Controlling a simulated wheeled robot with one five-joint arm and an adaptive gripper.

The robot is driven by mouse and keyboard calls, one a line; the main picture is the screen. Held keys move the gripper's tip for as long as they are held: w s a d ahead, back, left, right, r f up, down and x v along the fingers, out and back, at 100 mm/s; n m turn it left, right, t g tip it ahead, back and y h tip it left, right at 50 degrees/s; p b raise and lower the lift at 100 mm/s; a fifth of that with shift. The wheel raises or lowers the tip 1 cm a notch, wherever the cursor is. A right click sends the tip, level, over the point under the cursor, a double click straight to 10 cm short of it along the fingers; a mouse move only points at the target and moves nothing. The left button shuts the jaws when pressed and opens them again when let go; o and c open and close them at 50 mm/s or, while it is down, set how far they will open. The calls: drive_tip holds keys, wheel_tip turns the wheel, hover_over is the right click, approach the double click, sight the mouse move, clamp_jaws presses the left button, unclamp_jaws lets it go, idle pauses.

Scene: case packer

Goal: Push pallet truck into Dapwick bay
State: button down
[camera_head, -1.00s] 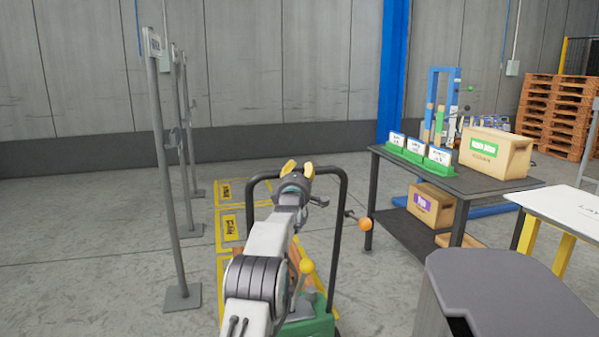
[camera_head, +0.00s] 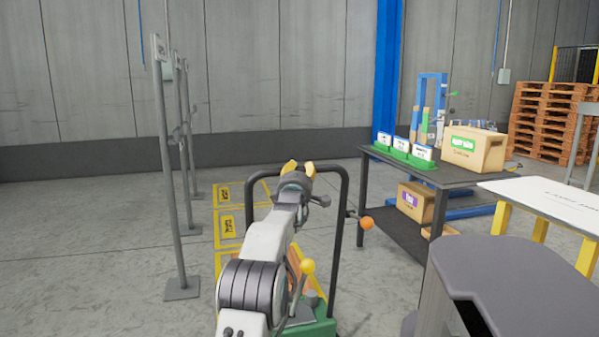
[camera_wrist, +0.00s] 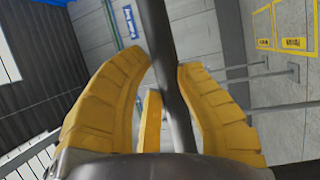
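The pallet truck (camera_head: 318,329) stands in front of me, with a green body and a black hoop handle (camera_head: 344,215). My gripper (camera_head: 299,167) has yellow fingers and is at the top bar of the handle. In the wrist view, the fingertips (camera_wrist: 164,68) lie close on both sides of the dark bar (camera_wrist: 166,40) and appear shut on it. Yellow-outlined floor bays run in a row ahead: a far one (camera_head: 240,186), a middle one (camera_head: 262,214) and a nearer one partly hidden by the truck and my arm. Their labels are too small to read.
Sign posts (camera_head: 172,190) line the left side of the bays. On the right stands a dark table (camera_head: 470,179) with label holders and a carton (camera_head: 474,150), and a white-topped table (camera_head: 545,200). Stacked pallets (camera_head: 548,120) are at the back right. Open floor lies far left.

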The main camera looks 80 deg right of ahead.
drive_tip(key=shift+s+a+r, duration=0.1)
drive_tip(key=shift+a+r, duration=0.05)
drive_tip(key=shift+r, duration=0.15)
drive_tip(key=shift+d+f, duration=0.1)
drive_tip(key=shift+d, duration=0.3)
drive_tip(key=c, duration=1.1)
unclamp_jaws()
drive_tip(key=o, duration=0.4)
drive_tip(key=shift+c, duration=0.2)
drive_tip(key=shift+f, duration=0.1)
drive_tip(key=shift+a, duration=0.15)
drive_tip(key=a+f, duration=0.2)
drive_tip(key=a, duration=0.9)
drive_tip(key=shift+w+a, duration=0.2)
drive_tip(key=shift+a, duration=0.1)
drive_tip(key=shift+f, duration=0.1)
drive_tip(key=shift+c, duration=0.3)
